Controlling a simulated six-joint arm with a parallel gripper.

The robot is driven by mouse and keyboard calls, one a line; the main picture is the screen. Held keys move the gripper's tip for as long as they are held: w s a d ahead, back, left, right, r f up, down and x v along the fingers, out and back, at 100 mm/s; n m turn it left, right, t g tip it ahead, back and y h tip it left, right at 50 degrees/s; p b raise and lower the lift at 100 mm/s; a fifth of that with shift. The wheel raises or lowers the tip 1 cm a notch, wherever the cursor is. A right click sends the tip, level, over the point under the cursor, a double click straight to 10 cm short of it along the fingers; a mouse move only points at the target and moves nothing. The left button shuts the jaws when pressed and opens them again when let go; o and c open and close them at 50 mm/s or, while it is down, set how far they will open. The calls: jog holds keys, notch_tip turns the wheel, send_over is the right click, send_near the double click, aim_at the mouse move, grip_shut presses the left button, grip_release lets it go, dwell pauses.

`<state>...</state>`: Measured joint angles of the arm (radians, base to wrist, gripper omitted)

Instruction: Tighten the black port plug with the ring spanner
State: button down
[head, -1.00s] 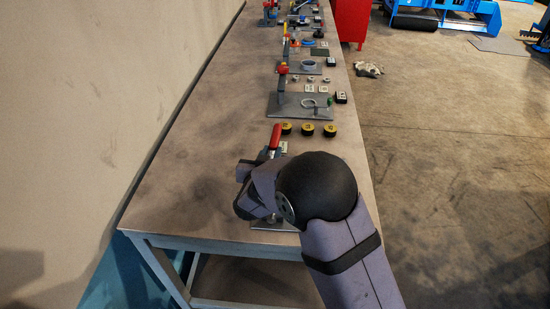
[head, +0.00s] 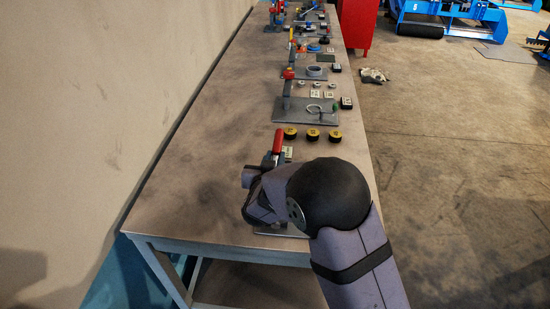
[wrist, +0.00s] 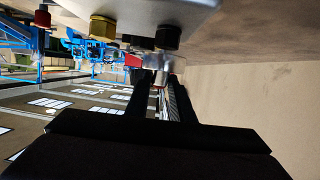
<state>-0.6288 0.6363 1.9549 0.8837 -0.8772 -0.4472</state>
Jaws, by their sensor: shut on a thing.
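In the wrist view, a black hexagonal port plug (wrist: 167,38) hangs from the underside of a pale grey block (wrist: 150,12). My gripper (wrist: 166,88) is shut on a thin, bright metal piece that I take to be the ring spanner (wrist: 158,62). Its tip shows just below the black plug. I cannot tell whether its ring is around the plug or only close to it. A brass-coloured plug (wrist: 102,27) and another dark plug (wrist: 140,43) sit to the left. In the head view my arm hides the jaws, spanner and plugs.
A red-handled clamp (head: 278,142) stands just behind my wrist. Several black and yellow round pieces (head: 313,134) lie farther along the bench (head: 190,185). Beyond them is a grey plate (head: 300,113) with fittings. The left of the bench is clear, beside the wall (head: 80,110).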

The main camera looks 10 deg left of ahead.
jog(key=shift+f+b, duration=0.75)
jog(key=shift+f, duration=0.2)
dwell(0.8)
jog(key=c, duration=2.3)
grip_release()
grip_shut()
jog(key=shift+d+m+h+p, duration=0.25)
jog(key=shift+m+h+p, duration=0.3)
jog(key=shift+p, duration=0.2)
jog(key=shift+r, duration=0.15)
jog(key=shift+r+p, duration=2.2)
jog(key=shift+r, duration=0.25)
